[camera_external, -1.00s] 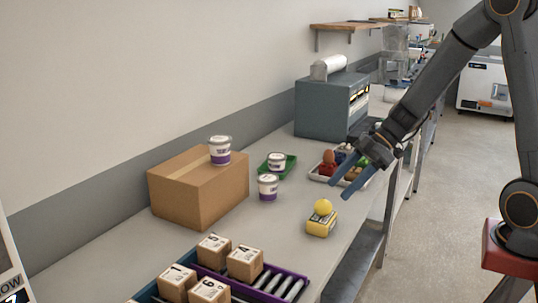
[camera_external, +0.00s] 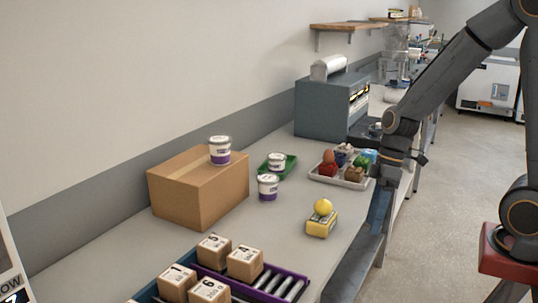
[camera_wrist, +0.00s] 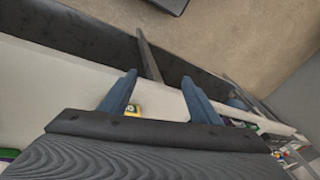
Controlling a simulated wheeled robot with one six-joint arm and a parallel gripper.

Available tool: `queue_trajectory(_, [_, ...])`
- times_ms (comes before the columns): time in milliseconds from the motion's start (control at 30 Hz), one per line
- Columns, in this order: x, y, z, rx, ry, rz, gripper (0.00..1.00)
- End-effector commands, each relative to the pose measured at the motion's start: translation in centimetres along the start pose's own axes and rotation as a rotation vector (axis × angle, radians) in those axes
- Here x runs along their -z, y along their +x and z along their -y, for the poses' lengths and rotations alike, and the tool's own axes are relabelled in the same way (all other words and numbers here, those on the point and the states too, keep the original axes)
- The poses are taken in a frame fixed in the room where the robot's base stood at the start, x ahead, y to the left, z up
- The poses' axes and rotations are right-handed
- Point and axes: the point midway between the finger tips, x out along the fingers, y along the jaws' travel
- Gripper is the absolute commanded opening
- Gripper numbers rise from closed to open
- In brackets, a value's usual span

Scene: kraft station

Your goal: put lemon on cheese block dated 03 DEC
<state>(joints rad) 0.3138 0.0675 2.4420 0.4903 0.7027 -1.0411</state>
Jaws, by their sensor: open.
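The yellow lemon (camera_external: 323,206) rests on top of a yellow cheese block (camera_external: 321,224) near the front edge of the counter. The date on the block is too small to read. My gripper (camera_external: 378,224) is open and empty, pointing down to the right of the block and apart from it, by the counter's front edge. In the wrist view both fingers of my gripper (camera_wrist: 160,97) are spread with nothing held. A small yellow piece, seemingly the cheese block (camera_wrist: 133,110), shows beside the left finger there.
A white tray (camera_external: 345,183) of mixed items sits behind my gripper. A cardboard box (camera_external: 197,190), tubs (camera_external: 268,187) and a green tray (camera_external: 265,172) stand to the left.

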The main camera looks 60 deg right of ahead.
Motion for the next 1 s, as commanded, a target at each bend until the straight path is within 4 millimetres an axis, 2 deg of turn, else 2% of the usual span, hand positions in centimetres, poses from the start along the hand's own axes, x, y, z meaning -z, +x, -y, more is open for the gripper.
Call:
queue_trajectory(33, [-0.5,0.7,0.8,-0.028,0.031,0.035,0.57])
queue_trajectory(200, [-1.9,2.5,2.1,-0.152,0.168,0.101,0.57])
queue_trajectory(400, [-2.4,3.6,3.1,-0.256,0.276,0.094,0.57])
queue_trajectory(1000, [-2.4,4.0,3.4,-0.289,0.321,0.078,0.57])
